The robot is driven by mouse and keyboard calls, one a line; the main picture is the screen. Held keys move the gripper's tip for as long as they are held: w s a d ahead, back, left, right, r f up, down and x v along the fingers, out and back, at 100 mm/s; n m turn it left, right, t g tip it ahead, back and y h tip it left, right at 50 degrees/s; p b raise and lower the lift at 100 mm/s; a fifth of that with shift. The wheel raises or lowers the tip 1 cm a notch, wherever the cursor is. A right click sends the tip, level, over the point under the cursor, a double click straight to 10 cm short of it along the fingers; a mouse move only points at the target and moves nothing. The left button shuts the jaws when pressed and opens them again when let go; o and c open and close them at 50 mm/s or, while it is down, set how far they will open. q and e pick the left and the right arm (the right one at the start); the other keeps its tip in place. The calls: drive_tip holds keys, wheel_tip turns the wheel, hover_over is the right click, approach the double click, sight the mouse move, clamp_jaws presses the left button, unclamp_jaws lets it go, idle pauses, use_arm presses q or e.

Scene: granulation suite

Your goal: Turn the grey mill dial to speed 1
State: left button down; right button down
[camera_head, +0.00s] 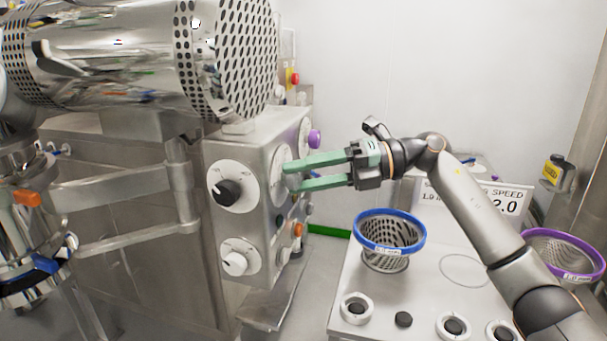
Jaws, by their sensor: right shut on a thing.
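The grey mill dial (293,181) is on the right-hand face of the steel control box, over a pale round plate (279,175). My right gripper (290,176) reaches in from the right with its green fingers level and shut on the dial. The fingers cover most of the dial, so its pointer and setting cannot be read. A sign (510,204) behind my right arm shows "SPEED", "1.0" and "2.0", partly hidden by the arm. My left gripper is not in view.
Black (229,191) and white (235,263) knobs are on the box's front face. Purple (315,139) and orange (298,230) knobs are near the held dial.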

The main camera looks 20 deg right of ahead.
drive_tip(key=n+h, duration=0.1)
drive_tip(key=n, duration=0.1)
drive_tip(key=shift+n+t+h, duration=0.3)
drive_tip(key=shift+n+t, duration=0.1)
drive_tip(key=n+t+h+b, duration=0.1)
drive_tip(key=n, duration=0.1)
drive_tip(key=shift+s+n, duration=0.1)
drive_tip(key=shift+n, duration=0.2)
drive_tip(key=n, duration=0.1)
drive_tip(key=n+t+h+b, duration=0.1)
drive_tip(key=shift+s+a+n+t+h+b, duration=0.1)
drive_tip(key=shift+a+n+t+h+b, duration=0.05)
drive_tip(key=shift+n+t+h+b, duration=0.45)
drive_tip(key=shift+n+t+b, duration=0.25)
drive_tip(key=shift+n, duration=0.35)
drive_tip(key=shift+c, duration=1.4)
unclamp_jaws()
drive_tip(key=shift+r, duration=0.1)
